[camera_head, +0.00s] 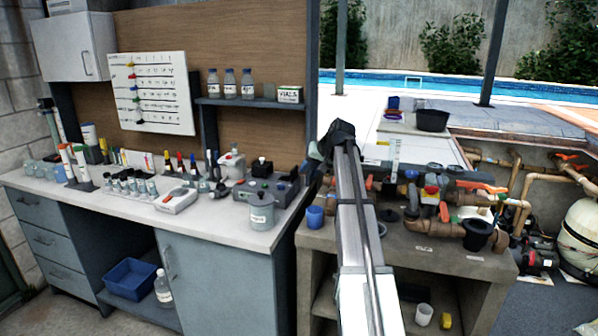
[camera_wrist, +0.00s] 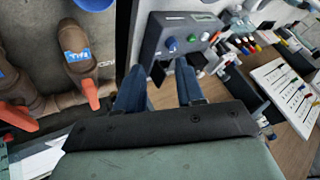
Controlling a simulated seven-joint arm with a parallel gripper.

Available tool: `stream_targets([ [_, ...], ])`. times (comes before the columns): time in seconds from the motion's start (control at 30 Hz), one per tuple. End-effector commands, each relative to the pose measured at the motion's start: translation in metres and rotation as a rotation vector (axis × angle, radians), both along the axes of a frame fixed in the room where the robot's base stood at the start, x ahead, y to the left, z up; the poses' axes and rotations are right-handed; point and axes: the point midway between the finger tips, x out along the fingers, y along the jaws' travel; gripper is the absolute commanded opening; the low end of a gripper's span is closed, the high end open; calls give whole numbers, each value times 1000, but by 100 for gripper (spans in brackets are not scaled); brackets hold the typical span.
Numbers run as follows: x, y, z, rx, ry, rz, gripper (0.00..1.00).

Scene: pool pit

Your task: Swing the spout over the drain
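Brown pipework with valves (camera_head: 432,226) runs along the top of the concrete bench. A black cup-shaped fitting (camera_head: 478,236), which looks like a drain funnel, stands at its right end. I cannot tell for certain which pipe is the spout. My gripper (camera_head: 328,146) is raised at the left edge of the bench, well left of the black fitting and apart from the pipes. In the wrist view its two blue fingers (camera_wrist: 160,92) are spread with nothing between them. That view also shows a brown pipe with a blue label (camera_wrist: 75,52) and an orange handle (camera_wrist: 91,93).
A blue cup (camera_head: 315,216) stands on the bench's left side. Orange-handled valves (camera_head: 482,187) stand behind the black fitting.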

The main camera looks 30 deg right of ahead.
Motion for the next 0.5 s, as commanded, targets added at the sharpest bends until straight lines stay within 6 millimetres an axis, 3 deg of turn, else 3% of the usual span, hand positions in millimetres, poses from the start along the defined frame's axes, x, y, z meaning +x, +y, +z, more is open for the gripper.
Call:
stream_targets([
  [0.2,11,24,-5,11,-14,28,38],
  [0.5,17,36,-7,17,-22,42,38],
])
